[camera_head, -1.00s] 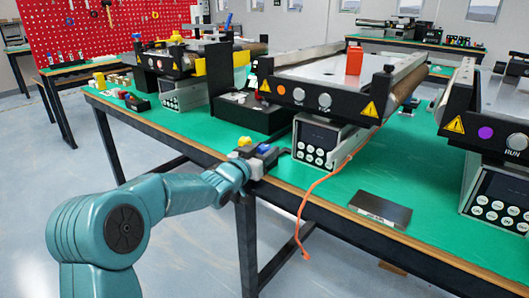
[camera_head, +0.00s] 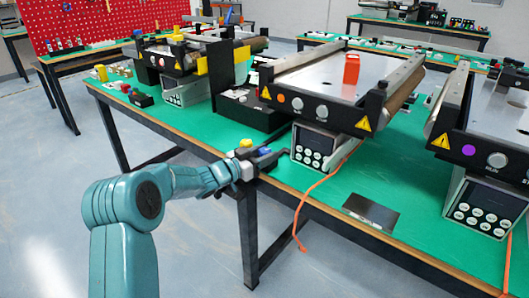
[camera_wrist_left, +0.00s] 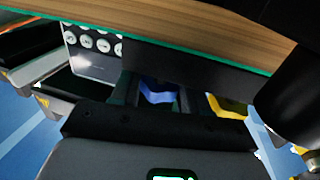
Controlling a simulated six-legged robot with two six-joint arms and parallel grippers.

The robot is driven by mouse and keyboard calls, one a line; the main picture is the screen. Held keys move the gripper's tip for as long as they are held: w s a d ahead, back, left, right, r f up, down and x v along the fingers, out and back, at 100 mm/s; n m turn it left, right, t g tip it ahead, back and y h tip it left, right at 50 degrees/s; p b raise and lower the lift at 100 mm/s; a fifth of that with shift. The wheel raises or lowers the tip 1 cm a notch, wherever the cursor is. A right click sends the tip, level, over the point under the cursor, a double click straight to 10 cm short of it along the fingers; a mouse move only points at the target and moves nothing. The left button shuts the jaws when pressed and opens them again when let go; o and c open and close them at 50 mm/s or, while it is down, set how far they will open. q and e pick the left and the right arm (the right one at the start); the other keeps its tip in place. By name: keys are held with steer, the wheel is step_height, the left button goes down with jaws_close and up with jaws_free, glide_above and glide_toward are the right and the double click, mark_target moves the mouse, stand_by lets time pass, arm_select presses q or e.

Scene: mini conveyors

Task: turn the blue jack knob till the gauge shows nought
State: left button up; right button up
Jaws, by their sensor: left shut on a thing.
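My left gripper (camera_head: 270,159) is at the front edge of the green-topped table, left of the middle conveyor's control box. It is shut on a small blue knob (camera_head: 265,151), which is mostly hidden by the fingers. The left wrist view shows the blue knob (camera_wrist_left: 157,92) between the two dark fingers, under the table edge. A yellow part (camera_head: 245,143) is beside the gripper; a yellow piece (camera_wrist_left: 228,107) also shows right of the fingers in the wrist view. I cannot make out a gauge reading. My right gripper is not in view.
The middle conveyor (camera_head: 318,78) carries an upright orange-red block (camera_head: 351,68). Its control box (camera_head: 316,146) stands close right of my gripper. An orange cable (camera_head: 318,190) hangs over the table edge. A dark flat plate (camera_head: 370,212) lies further right.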

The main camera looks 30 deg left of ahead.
arm_select(q)
steer(key=o, duration=1)
steer(key=shift+s, duration=0.1)
steer(key=p+v, duration=0.1)
steer(key=v, duration=1.5)
steer(key=shift+s, duration=0.1)
